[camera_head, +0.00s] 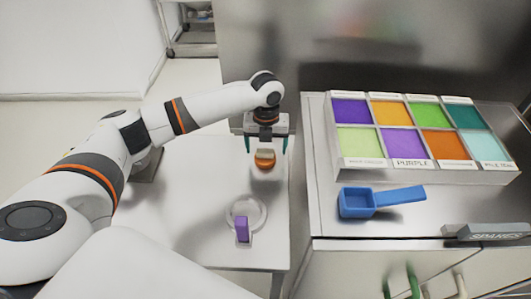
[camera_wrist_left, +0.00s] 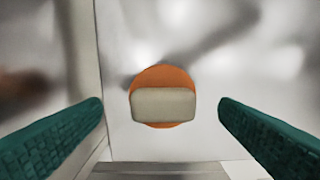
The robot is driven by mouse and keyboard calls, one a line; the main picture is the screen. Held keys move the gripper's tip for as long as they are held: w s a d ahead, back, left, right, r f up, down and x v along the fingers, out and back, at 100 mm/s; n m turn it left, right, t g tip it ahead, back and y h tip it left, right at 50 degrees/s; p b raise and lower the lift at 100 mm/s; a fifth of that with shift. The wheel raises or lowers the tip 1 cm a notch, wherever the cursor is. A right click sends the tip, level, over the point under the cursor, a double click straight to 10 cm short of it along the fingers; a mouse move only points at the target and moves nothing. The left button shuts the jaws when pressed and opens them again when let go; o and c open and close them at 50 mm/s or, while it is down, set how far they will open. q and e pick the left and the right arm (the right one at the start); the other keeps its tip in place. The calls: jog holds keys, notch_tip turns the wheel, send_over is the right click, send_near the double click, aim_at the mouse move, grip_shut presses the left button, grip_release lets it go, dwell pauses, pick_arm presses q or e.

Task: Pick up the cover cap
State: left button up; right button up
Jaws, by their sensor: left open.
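The orange round cap with a beige block-shaped grip, which looks like the cover cap (camera_head: 264,163), lies on the white table just below my left gripper. In the left wrist view the same cap (camera_wrist_left: 163,76) shows as an orange disc with the beige block across it, centred between the two fingers. My left gripper (camera_head: 265,146) points down with its teal fingers apart, one on each side of the cap in the picture. The fingers look clear of the cap, and the height gap is hard to judge. My right gripper is not in view.
A purple block (camera_head: 242,229) stands at a clear round dish (camera_head: 257,208) on the white table (camera_head: 185,225). To the right, a metal cabinet top (camera_head: 450,205) carries a blue scoop (camera_head: 356,203) and a tray of coloured compartments (camera_head: 352,174). The cabinet's left edge is near my left gripper.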

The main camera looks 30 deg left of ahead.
aim_at(265, 151)
pick_arm(q)
jog(key=shift+s+a+f, duration=0.1)
jog(key=shift+s+f, duration=0.05)
jog(key=shift+f, duration=1.6)
jog(key=c, duration=1)
jog(key=shift+r, duration=0.1)
